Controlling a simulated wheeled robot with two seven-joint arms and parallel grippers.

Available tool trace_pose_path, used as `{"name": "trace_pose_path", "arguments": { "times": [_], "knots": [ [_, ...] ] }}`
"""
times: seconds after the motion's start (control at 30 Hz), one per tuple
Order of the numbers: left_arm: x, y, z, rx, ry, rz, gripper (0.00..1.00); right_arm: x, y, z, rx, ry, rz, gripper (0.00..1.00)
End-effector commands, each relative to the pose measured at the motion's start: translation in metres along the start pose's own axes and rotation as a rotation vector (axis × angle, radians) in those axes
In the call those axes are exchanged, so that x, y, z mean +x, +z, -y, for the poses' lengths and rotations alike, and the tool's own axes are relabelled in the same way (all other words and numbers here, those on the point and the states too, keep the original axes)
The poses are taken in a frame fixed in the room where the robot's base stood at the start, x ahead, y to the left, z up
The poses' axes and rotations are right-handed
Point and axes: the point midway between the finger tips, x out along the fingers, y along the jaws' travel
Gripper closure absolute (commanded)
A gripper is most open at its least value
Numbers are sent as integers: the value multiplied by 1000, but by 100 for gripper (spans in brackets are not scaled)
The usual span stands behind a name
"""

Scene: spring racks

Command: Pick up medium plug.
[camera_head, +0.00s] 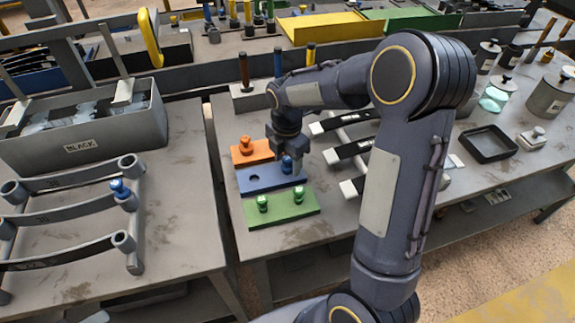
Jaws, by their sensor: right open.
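A blue plug (287,164) stands at the right end of the blue plate (268,183). A hole at the left of that plate is empty. Another blue plug (118,188) sits on the spring rack at the left. My right gripper (289,155) points down over the blue plate. It is open, with its fingers at the blue plug there; whether they touch it I cannot tell. My left gripper is not in view.
An orange plate (240,157) with an orange plug is behind the blue plate, and a green plate (305,207) with two green plugs is in front. White-ended dark bars (346,151) lie to the right. A grey bin (40,158) marked BLACK stands left.

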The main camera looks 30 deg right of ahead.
Motion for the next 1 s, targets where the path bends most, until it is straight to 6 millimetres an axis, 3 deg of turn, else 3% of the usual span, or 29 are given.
{"name": "trace_pose_path", "arguments": {
  "times": [0.13,0.47,0.77,1.0],
  "knots": [
    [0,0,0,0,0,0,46,0,0,0,1,0,0,45],
    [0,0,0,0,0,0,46,0,0,0,1,0,0,87],
    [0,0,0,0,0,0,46,-3,0,0,1,1,0,88],
    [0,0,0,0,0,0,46,-27,0,-1,0,5,0,88]
  ]
}}
